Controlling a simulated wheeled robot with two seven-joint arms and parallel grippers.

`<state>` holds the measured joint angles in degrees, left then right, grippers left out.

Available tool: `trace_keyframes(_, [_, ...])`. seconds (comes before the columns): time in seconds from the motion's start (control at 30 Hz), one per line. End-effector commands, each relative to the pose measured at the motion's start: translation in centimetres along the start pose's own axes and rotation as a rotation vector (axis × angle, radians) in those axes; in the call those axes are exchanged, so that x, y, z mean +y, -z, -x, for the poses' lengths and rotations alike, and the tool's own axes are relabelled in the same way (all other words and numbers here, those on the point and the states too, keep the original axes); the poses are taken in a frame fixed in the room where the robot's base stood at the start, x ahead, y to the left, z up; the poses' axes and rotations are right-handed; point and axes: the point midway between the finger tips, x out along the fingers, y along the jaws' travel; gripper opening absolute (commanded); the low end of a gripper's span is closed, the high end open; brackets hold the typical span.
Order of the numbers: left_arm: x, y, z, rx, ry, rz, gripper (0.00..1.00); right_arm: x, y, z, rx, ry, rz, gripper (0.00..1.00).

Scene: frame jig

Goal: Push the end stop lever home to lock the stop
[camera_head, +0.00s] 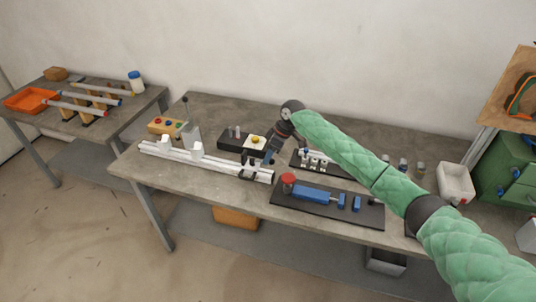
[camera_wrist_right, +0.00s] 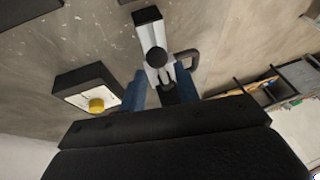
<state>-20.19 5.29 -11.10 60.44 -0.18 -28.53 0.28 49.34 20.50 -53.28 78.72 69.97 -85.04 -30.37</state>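A pale aluminium rail (camera_head: 222,163) lies along the front left part of the workbench and also shows in the wrist view (camera_wrist_right: 150,32). A dark end stop (camera_head: 247,175) sits near its right end. In the wrist view a round black knob (camera_wrist_right: 156,57) is on the rail, with a black bent handle (camera_wrist_right: 188,56) beside it. I cannot tell which of them is the lever. My right gripper (camera_head: 267,159) points down over the rail's right end. In the wrist view its blue fingertips (camera_wrist_right: 162,90) are apart, with a dark part between them. Contact is unclear. My left gripper is out of view.
A black box with a yellow button (camera_head: 256,140) stands behind the rail. A black board (camera_head: 340,215) with blue parts and a red knob (camera_head: 288,180) lies right of it. A white bin (camera_head: 456,184) stands further right. A second table at left holds an orange tray (camera_head: 30,101).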

Motion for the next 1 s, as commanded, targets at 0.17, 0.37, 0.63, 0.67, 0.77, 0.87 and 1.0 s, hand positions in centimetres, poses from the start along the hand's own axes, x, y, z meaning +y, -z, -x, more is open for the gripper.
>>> trace_keyframes(0.17, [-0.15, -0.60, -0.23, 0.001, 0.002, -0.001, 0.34, 0.02, 0.02, -0.87, 0.001, -0.001, 0.000, 0.32])
trace_keyframes(0.37, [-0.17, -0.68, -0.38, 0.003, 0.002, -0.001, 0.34, 0.04, -0.03, -1.10, 0.001, -0.001, 0.000, 0.32])
trace_keyframes(0.63, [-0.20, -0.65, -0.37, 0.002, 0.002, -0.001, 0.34, 0.02, -0.01, -1.08, 0.001, -0.001, 0.000, 0.00])
trace_keyframes(0.67, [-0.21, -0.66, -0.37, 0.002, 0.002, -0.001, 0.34, 0.02, -0.01, -1.08, 0.001, -0.001, 0.000, 0.00])
trace_keyframes(0.77, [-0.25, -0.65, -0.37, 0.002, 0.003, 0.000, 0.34, 0.02, -0.01, -1.08, 0.001, -0.001, 0.000, 0.00])
trace_keyframes(0.87, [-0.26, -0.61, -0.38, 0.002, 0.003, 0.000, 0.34, 0.04, -0.06, -1.07, 0.001, -0.001, 0.001, 0.00])
trace_keyframes(1.0, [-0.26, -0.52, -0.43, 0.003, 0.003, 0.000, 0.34, 0.23, -0.61, -0.84, -0.001, 0.001, 0.005, 0.00])
